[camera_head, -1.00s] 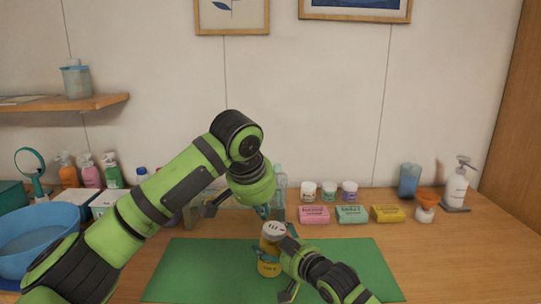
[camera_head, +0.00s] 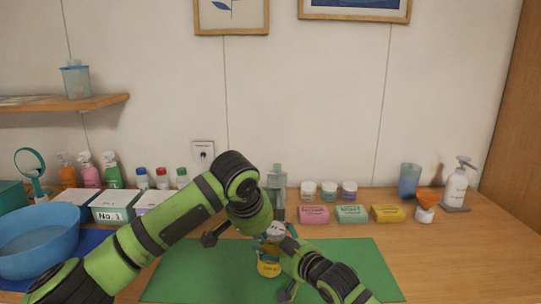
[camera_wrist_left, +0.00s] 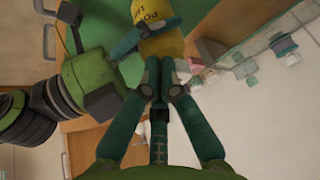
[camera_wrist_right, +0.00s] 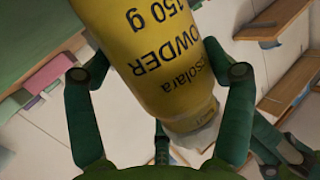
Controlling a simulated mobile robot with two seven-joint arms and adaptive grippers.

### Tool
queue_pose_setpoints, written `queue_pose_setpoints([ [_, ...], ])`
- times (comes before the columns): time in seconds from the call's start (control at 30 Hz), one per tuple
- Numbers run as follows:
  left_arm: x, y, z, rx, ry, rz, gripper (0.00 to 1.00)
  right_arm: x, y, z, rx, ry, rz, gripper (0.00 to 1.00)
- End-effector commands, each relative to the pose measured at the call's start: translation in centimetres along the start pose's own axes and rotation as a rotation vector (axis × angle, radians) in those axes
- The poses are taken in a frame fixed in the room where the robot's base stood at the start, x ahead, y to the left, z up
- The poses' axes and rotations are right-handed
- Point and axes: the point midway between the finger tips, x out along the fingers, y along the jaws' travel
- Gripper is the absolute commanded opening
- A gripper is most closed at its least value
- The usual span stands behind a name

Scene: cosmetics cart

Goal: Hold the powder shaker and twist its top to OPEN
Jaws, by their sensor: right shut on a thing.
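The yellow powder shaker (camera_head: 268,269) stands about upright over the green mat (camera_head: 190,272). Its pale top (camera_head: 275,230) is partly covered by my left fingers. My right gripper (camera_wrist_right: 165,75) is shut around the yellow body (camera_wrist_right: 155,45), with a finger on each side; the pale top (camera_wrist_right: 190,140) shows in the right wrist view. My left gripper (camera_wrist_left: 160,75) is at the top, its fingers close together. The yellow body (camera_wrist_left: 165,45) shows just beyond them. I cannot tell whether the left fingers grip the top.
A blue bowl (camera_head: 38,250) and white boxes (camera_head: 117,206) stand at left. Soaps, including a pink one (camera_head: 314,214), small jars and a pump bottle (camera_head: 456,187) line the back. The mat's right side is clear.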

Motion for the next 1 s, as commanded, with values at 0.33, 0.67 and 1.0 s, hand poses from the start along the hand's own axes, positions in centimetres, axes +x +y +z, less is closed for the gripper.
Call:
queue_pose_setpoints([
  [0.33, 0.1, 0.0, -0.23, -0.001, 0.0, 0.0, 0.0, 0.02, 0.03, 0.51, 0.001, -0.011, 0.001, 0.46],
  [0.67, 0.27, 0.1, -0.61, 0.0, 0.001, 0.001, 0.0, 0.02, 0.01, 0.52, 0.001, -0.011, 0.001, 0.46],
  [1.0, 0.52, 0.16, -0.96, 0.0, 0.001, 0.001, 0.0, 0.03, -0.13, 0.49, 0.0, -0.01, -0.002, 0.46],
])
